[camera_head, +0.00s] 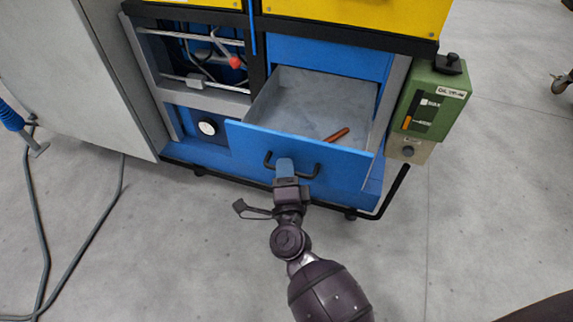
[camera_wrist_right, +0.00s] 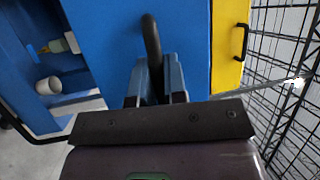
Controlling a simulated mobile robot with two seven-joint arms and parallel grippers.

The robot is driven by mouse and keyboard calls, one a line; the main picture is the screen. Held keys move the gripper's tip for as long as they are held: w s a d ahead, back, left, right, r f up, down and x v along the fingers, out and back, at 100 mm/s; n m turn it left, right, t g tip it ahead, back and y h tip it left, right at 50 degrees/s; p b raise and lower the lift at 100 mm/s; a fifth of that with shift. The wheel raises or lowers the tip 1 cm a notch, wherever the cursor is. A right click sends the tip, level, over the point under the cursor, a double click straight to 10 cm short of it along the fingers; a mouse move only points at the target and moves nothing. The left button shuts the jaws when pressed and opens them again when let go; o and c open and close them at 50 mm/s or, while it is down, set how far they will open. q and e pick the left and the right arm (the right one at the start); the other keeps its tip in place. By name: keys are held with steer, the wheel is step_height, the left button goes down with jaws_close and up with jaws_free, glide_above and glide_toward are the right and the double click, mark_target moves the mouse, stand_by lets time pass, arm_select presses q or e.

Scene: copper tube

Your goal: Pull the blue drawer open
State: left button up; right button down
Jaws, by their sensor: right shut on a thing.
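The blue drawer (camera_head: 335,165) is pulled out of the blue and yellow cabinet, and its grey inside is open to view. An orange-brown rod-like object (camera_head: 337,135) lies inside it. A black bar handle (camera_head: 308,175) runs across the drawer's front. My right gripper (camera_head: 286,170) is shut on this handle from the front. In the right wrist view the handle (camera_wrist_right: 152,40) passes between the two blue-grey fingers of my gripper (camera_wrist_right: 156,80). The fingers hide part of the handle in the head view. My left gripper is not in view.
A green oil box (camera_head: 433,105) hangs at the cabinet's right side, with a black pipe (camera_head: 392,193) below it. A grey panel (camera_head: 75,75) stands at the left. Cables (camera_head: 85,235) lie on the floor at the left. The floor in front of the drawer is clear.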

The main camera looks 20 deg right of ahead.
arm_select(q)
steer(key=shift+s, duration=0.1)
arm_select(e)
steer(key=c, duration=1.2)
jaws_free()
steer(key=shift+o, duration=0.2)
steer(key=shift+s, duration=0.1)
arm_select(q)
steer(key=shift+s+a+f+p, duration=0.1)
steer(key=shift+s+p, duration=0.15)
steer(key=shift+p, duration=0.05)
arm_select(e)
steer(key=v, duration=1)
steer(key=shift+s, duration=0.25)
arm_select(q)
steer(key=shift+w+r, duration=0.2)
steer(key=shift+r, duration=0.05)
arm_select(e)
steer(key=shift+f, duration=0.1)
